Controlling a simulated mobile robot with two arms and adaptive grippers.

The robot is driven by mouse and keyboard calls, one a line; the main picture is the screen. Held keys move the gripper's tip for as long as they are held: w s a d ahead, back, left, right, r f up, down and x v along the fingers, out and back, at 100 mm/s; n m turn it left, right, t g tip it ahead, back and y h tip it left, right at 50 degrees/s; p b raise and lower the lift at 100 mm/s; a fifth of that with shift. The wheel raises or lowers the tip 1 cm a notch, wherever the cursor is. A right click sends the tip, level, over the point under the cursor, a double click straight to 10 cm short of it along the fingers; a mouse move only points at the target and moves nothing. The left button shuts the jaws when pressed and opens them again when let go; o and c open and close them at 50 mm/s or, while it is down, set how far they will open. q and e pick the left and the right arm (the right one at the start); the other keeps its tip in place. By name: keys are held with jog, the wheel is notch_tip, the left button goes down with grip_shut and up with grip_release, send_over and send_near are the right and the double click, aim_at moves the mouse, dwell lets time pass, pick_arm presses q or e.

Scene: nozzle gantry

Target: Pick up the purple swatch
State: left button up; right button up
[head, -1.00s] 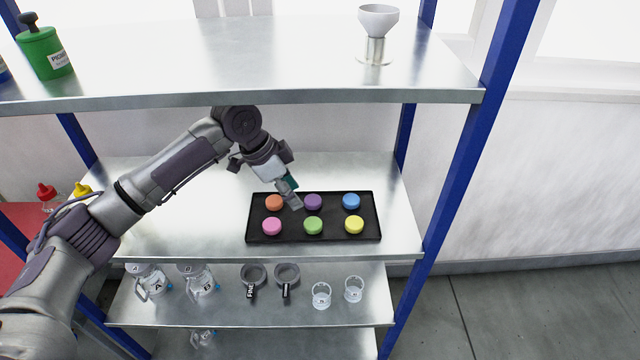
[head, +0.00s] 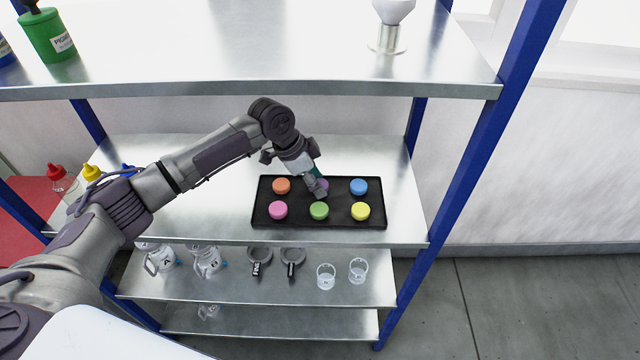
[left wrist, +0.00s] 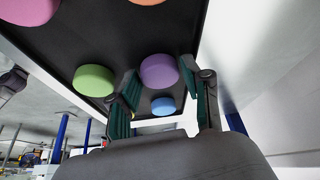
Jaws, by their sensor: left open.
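The purple swatch (left wrist: 160,72) is a round disc on the black tray (head: 262,217). In the head view it sits in the middle of the far row and is mostly covered by my left gripper (head: 318,190). In the left wrist view it lies between the tips of the open, empty fingers of that gripper (left wrist: 158,74); I cannot tell whether they touch it. My right gripper is in neither view.
Around it on the tray are orange (head: 281,186), blue (head: 359,186), pink (head: 278,210), green (head: 319,210) and yellow (head: 361,211) swatches. The upper shelf (head: 250,90) overhangs my arm. A blue post (head: 480,150) stands to the right.

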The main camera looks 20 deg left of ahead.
pick_arm(q)
jog(key=shift+r, duration=0.1)
jog(key=c, duration=0.6)
